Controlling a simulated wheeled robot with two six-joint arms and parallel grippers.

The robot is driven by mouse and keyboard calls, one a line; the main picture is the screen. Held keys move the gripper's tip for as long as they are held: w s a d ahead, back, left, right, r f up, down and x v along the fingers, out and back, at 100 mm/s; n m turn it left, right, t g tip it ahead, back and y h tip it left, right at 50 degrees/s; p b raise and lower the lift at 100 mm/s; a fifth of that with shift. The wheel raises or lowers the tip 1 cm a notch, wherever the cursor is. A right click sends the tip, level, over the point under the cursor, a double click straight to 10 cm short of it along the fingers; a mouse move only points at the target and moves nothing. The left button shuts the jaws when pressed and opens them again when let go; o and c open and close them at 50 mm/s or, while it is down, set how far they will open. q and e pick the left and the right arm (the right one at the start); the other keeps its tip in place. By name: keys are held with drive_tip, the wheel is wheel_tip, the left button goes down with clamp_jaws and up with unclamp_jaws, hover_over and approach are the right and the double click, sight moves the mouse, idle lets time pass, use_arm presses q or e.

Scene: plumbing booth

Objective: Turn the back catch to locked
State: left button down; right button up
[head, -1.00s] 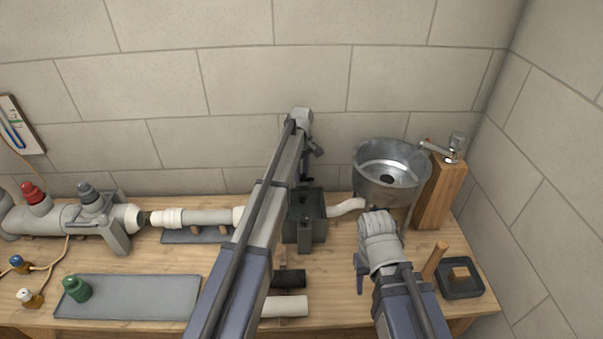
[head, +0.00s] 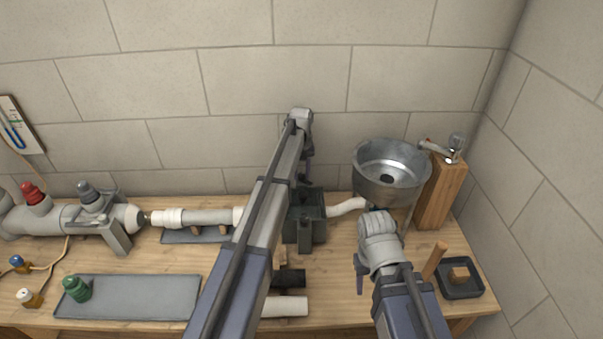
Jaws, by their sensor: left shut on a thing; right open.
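The dark green box (head: 312,228) stands at mid-table, partly covered by my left arm. Its back catch is hidden behind that arm and the gripper. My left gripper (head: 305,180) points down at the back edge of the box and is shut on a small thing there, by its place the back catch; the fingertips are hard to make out. How far the catch is turned cannot be seen. My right gripper (head: 376,212) is open, right of the box and in front of the metal basin; its fingers are mostly hidden by its wrist.
The metal basin (head: 391,172) and a wooden post (head: 441,192) with a tap stand at the right. A white pipe (head: 347,206) links box and basin. Grey piping (head: 60,220) runs left. A grey tray (head: 140,297) lies front left; a small dark tray (head: 462,291) lies right.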

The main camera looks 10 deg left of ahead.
sight(302, 174)
use_arm(q)
drive_tip(key=m, duration=0.5)
drive_tip(key=shift+m, duration=2.5)
drive_tip(key=c, duration=0.5)
unclamp_jaws()
drive_tip(key=shift+r, duration=0.15)
wheel_tip(302, 174, up, 8)
drive_tip(key=p, duration=0.8)
drive_tip(key=shift+f, duration=0.2)
